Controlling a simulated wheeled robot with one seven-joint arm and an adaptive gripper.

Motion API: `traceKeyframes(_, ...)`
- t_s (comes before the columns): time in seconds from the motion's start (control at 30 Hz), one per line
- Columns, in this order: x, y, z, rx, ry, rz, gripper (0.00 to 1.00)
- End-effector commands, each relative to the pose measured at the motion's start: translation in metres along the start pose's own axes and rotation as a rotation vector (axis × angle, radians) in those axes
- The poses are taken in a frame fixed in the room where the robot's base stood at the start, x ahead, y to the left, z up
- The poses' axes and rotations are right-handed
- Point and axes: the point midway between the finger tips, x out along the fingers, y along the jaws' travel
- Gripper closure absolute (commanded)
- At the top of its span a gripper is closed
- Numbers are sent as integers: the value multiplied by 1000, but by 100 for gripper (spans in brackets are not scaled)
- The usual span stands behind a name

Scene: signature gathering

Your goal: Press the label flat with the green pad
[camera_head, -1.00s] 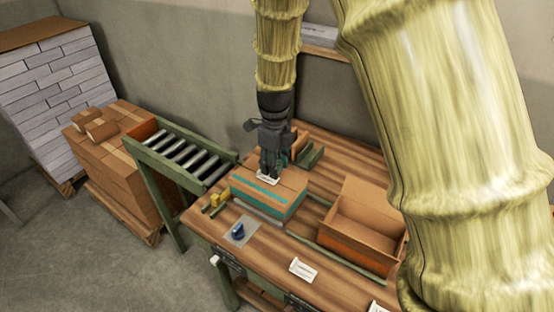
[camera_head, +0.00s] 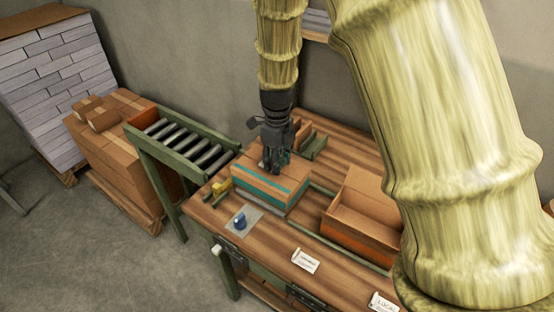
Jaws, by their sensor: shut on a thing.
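A closed cardboard box (camera_head: 252,181) with teal tape bands stands on the wooden workbench (camera_head: 330,163). My gripper (camera_head: 274,170) points down at the top of this box, its fingers closed together. A small dark green piece at the fingers looks like the green pad, mostly hidden by them. I cannot tell whether it touches the box top. The label is hidden at or under my fingertips, with at most a pale sliver showing to their left.
An open cardboard box (camera_head: 362,222) stands to the right on the bench. A blue object (camera_head: 240,222) on a grey plate and white cards (camera_head: 305,260) lie along the front edge. A roller conveyor (camera_head: 185,146) adjoins at left. My large arm link fills the right.

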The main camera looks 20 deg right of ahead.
Motion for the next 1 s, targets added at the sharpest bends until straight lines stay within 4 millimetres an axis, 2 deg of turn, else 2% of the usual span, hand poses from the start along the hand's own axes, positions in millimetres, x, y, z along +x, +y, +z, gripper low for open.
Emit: traceKeyframes(1.0, 8, 0, 0, 0, 0, 0, 89)
